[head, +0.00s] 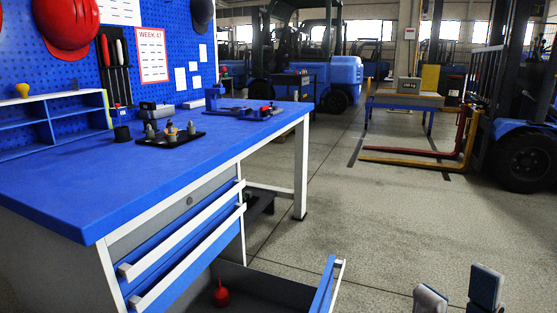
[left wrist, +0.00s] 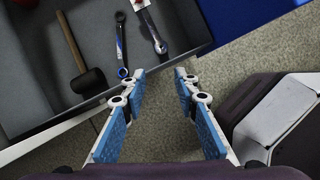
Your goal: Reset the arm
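My right gripper (head: 458,290) shows at the bottom right of the head view, its two padded fingertips apart with nothing between them, over bare floor. My left gripper (left wrist: 158,88) shows in the left wrist view with its blue-padded fingers apart and empty. It is beside an open grey drawer that holds a mallet (left wrist: 85,78) with a wooden handle and two wrenches, one dark (left wrist: 121,45) and one silver (left wrist: 150,28). I cannot tell its height above the drawer edge. The left gripper does not show in the head view.
A blue workbench (head: 150,180) stands at the left, with a black tray (head: 170,137) of small parts on top. Its bottom drawer (head: 265,285) is pulled out, with a red object (head: 221,293) inside. Forklifts and a weight (head: 409,85) on a table stand behind. The middle floor is clear.

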